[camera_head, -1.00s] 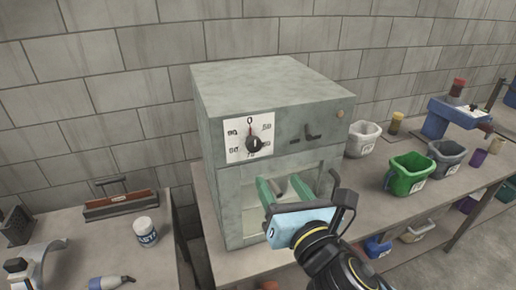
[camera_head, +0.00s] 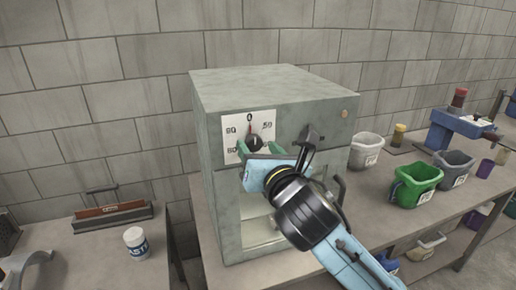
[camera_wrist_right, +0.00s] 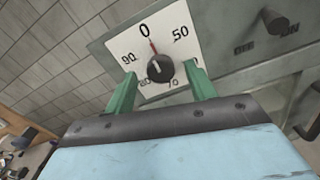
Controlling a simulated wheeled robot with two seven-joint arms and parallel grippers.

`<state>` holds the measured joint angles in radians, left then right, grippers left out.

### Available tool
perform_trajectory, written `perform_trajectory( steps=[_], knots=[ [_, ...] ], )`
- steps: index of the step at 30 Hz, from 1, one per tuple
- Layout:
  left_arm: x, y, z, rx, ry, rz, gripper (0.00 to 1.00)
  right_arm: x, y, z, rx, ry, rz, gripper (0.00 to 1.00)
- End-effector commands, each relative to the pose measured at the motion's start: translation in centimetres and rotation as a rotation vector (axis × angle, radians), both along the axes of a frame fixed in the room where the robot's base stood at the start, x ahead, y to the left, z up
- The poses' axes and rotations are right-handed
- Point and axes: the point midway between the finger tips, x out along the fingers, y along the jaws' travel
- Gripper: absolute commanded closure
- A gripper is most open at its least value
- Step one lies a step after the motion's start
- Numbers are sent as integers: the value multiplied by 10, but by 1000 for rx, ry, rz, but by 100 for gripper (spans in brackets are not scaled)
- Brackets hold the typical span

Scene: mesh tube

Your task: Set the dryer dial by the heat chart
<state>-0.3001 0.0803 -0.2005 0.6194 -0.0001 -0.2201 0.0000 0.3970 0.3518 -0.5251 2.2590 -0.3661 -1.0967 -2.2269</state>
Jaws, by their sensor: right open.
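The dryer (camera_head: 215,165) is a grey box on the bench, with a white dial plate (camera_head: 233,126) on its front. The black dial knob (camera_head: 254,142) also shows in the right wrist view (camera_wrist_right: 160,69). Its red pointer is at the 0 mark. The plate reads 0, 50, 90 and other numbers, partly hidden by my fingers. My right gripper (camera_head: 259,150) is open, with its green fingers on either side of the knob in the right wrist view (camera_wrist_right: 161,84). I cannot tell whether they touch it. No heat chart is readable. My left gripper is not in view.
An OFF/ON switch (camera_wrist_right: 274,22) sits right of the dial. A white bucket (camera_head: 366,150), a green bucket (camera_head: 414,184) and a grey bucket (camera_head: 453,165) stand right of the dryer. A white can (camera_head: 136,243) and toolbox (camera_head: 112,218) are on the left table.

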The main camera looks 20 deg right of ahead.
Motion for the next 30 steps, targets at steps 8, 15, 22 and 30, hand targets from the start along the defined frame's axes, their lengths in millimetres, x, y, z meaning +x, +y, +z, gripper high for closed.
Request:
perform_trajectory(
  steps=[8, 15, 22, 30],
  knots=[
    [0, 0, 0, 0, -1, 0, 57, 14, 0, 0, 0, -1, 0, 45],
    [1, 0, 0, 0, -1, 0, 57, 14, 0, 0, 0, -1, 0, 51],
    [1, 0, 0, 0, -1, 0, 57, 13, 0, 0, 0, -1, 0, 81],
    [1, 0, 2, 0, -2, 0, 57, 13, 0, 0, 13, 0, 1, 89]
  ],
)
